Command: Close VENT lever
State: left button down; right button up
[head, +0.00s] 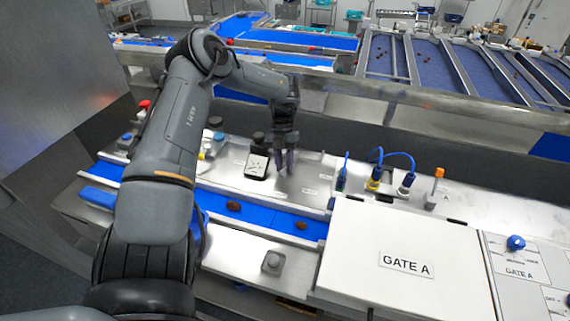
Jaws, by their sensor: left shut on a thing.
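My left arm comes in from the left and reaches over the blue belt to the steel panel. My left gripper (285,168) points down at the panel, just right of a black-framed dial (257,165). It is shut on a small part on the panel, mostly hidden by the fingers. Small white labels lie to its right, too small to read, so I cannot confirm which one marks the VENT lever. My right gripper is not in view.
A blue belt (265,217) with dark dates runs in front of the panel. Blue hoses on fittings (374,180) and an orange-topped post (437,180) stand to the right. A white GATE A cover (400,225) and a blue knob (515,243) are at front right.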

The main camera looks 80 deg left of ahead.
pick_arm(q)
jog(key=c, duration=0.9)
grip_release()
jog(key=shift+a+r, duration=0.3)
jog(key=shift+r, duration=0.15)
jog(key=b+v, duration=0.2)
jog(key=v, duration=0.7)
jog(key=shift+s+a+r, duration=0.1)
jog(key=shift+r, duration=0.3)
